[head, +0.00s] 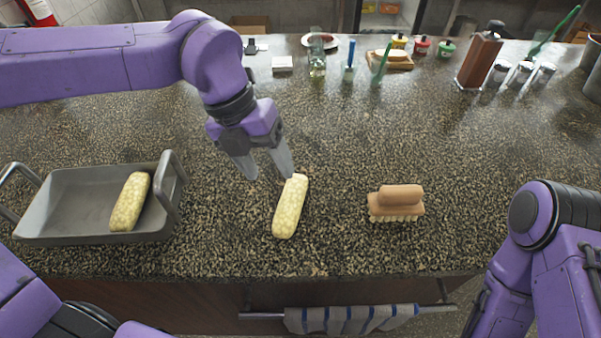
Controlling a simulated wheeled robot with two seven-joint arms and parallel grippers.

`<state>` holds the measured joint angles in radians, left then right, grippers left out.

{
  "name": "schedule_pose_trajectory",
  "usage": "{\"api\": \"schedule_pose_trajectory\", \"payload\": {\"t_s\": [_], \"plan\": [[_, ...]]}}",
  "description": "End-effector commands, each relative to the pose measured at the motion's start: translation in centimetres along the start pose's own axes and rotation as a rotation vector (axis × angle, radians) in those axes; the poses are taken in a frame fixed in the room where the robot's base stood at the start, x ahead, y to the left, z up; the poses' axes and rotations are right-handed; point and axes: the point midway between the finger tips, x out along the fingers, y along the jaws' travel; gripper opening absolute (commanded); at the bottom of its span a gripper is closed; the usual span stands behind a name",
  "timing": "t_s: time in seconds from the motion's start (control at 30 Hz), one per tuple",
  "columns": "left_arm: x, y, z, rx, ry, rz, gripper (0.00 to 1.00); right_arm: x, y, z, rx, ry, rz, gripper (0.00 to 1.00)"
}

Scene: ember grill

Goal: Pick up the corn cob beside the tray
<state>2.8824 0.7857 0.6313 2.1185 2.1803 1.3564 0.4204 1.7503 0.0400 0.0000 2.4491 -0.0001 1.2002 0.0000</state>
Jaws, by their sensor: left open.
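A pale yellow corn cob (290,207) lies on the speckled counter to the right of the tray. A grey metal tray (75,191) with two raised handles stands at the left, and a second corn cob (130,202) lies inside it. My left gripper (270,176) is open and empty, pointing down just behind and left of the cob on the counter. One fingertip appears close to the cob's far end; whether it touches cannot be told. My right arm is at the lower right, and its gripper is not visible.
A wooden-backed brush (396,203) rests on the counter right of the cob. Bottles, jars and a brown dispenser (480,58) stand along the back. A striped towel (350,319) hangs on a rail at the front edge. The counter between cob and brush is clear.

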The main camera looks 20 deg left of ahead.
Motion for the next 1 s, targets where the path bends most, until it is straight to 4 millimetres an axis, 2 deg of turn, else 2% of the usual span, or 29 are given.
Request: {"api": "schedule_pose_trajectory", "payload": {"t_s": [0.07,0.3,0.47,0.63,0.73,0.93,1.0], "plan": [[0.4,0.0,-0.1,0.001,0.000,0.002,0.60,0.0,0.0,0.0,0.000,-0.001,0.001,0.43],[4.5,0.3,-0.1,-0.004,0.000,0.004,0.60,-0.2,0.1,0.0,-0.001,-0.002,0.001,0.43],[6.4,0.3,-0.2,-0.005,0.001,0.005,0.60,-0.5,0.1,-0.1,-0.001,-0.002,0.001,0.43],[9.6,0.3,-0.2,-0.002,0.001,0.004,0.60,-0.8,0.1,-0.3,0.000,-0.001,0.001,0.43],[10.4,0.2,-0.1,-0.004,0.001,0.002,0.60,-0.8,0.1,-0.3,0.000,-0.001,0.001,0.43],[10.5,0.2,-0.1,-0.003,-0.001,0.000,0.60,-0.8,0.1,-0.3,0.000,-0.001,0.001,0.43],[10.5,0.2,-0.1,-0.003,-0.001,0.000,0.38,-0.8,0.1,-0.3,0.000,-0.001,0.001,0.43]]}}
